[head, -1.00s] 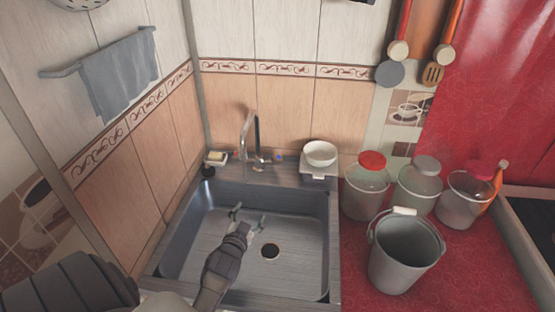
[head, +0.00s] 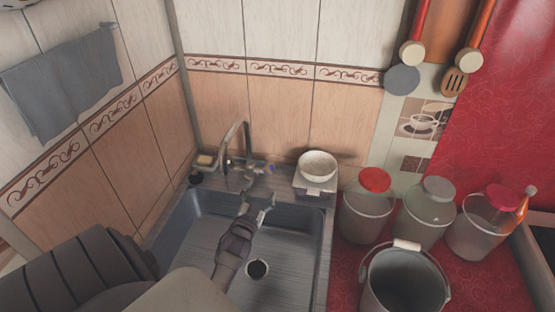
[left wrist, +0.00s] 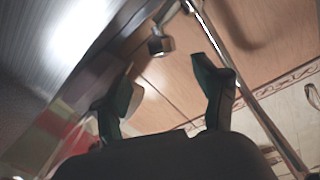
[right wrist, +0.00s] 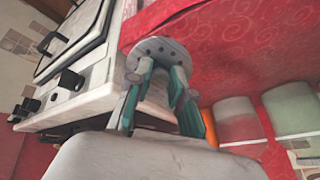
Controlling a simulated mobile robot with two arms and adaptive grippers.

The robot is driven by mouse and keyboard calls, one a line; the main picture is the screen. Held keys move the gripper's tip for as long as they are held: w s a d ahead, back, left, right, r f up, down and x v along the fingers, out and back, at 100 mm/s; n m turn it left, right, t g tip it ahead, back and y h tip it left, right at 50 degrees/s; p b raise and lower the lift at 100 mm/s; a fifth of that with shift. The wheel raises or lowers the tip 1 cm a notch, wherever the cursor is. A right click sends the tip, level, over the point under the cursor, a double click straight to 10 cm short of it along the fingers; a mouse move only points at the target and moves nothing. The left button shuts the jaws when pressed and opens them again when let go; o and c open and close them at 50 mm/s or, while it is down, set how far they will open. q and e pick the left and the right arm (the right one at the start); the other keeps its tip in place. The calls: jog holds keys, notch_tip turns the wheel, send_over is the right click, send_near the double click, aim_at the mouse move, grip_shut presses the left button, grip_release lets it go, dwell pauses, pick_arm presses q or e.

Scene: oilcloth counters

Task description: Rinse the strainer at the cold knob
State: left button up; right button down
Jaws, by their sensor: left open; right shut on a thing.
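My left gripper (head: 258,196) is open over the back of the sink, just in front of the tap (head: 232,145). A small blue mark, apparently the cold knob (head: 270,168), shows right of the tap's base, close beyond the fingertips. In the left wrist view the open fingers (left wrist: 165,88) have nothing between them; a dark-ended metal fitting (left wrist: 160,45) lies beyond, and I cannot tell whether it is a knob. In the right wrist view my right gripper (right wrist: 160,78) is shut on a grey round piece with dark holes, apparently the strainer (right wrist: 152,50). The head view does not show that gripper.
The sink (head: 210,245) is empty around its drain. A white bowl (head: 318,163) stands on the ledge at the right, a soap dish (head: 205,162) at the left. Lidded jars (head: 425,212) and a grey bucket (head: 405,280) crowd the red counter.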

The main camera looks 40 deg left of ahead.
aim_at(269, 174)
pick_arm(q)
jog(key=b+x, duration=0.5)
jog(key=x, duration=0.5)
jog(key=shift+s+a+f+b, duration=0.1)
jog(key=shift+f+b, duration=0.1)
jog(key=shift+b, duration=0.1)
jog(key=shift+w+a+r, duration=0.2)
jog(key=shift+w+a, duration=0.05)
jog(key=shift+w, duration=0.2)
jog(key=shift+r, duration=0.1)
pick_arm(e)
notch_tip(269, 174, down, 6)
jog(key=shift+s, duration=0.3)
jog(key=shift+f, duration=0.1)
